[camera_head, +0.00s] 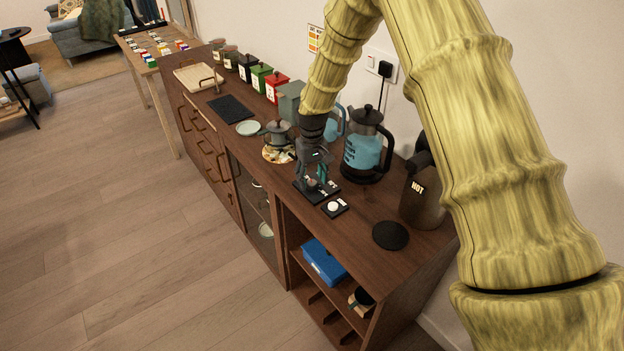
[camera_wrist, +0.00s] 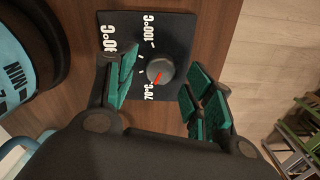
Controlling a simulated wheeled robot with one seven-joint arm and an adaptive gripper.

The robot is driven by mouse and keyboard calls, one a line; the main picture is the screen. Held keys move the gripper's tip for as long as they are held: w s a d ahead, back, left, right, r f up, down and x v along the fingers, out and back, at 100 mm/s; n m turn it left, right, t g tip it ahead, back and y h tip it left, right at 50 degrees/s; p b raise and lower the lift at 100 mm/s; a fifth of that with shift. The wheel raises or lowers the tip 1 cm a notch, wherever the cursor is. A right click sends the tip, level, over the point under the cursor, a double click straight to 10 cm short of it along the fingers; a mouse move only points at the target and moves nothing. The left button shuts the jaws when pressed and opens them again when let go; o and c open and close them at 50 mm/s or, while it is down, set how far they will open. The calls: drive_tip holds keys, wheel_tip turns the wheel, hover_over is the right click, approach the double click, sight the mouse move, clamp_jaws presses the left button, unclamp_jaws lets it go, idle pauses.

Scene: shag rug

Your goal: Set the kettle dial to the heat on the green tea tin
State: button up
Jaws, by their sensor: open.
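The dial (camera_wrist: 160,71) is a round grey knob on a black plate (camera_wrist: 177,28) on the sideboard. Its red pointer is turned toward the 70°C mark. A 100°C mark also shows, and another mark is partly hidden by a finger. My gripper (camera_wrist: 163,86) is open, with green-padded fingers on either side of the knob; I cannot tell whether they touch it. In the head view my gripper (camera_head: 317,183) is low over the plate.
A red tin (camera_head: 276,88) and a black tin (camera_head: 247,68) flank the green one. A small black box with a white button (camera_head: 334,207) sits in front of the dial plate. A container marked HOT (camera_head: 422,200) and a black round pad (camera_head: 390,235) are at right.

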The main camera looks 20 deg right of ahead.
sight(312, 182)
wheel_tip(312, 182, up, 11)
idle(0.4)
idle(0.4)
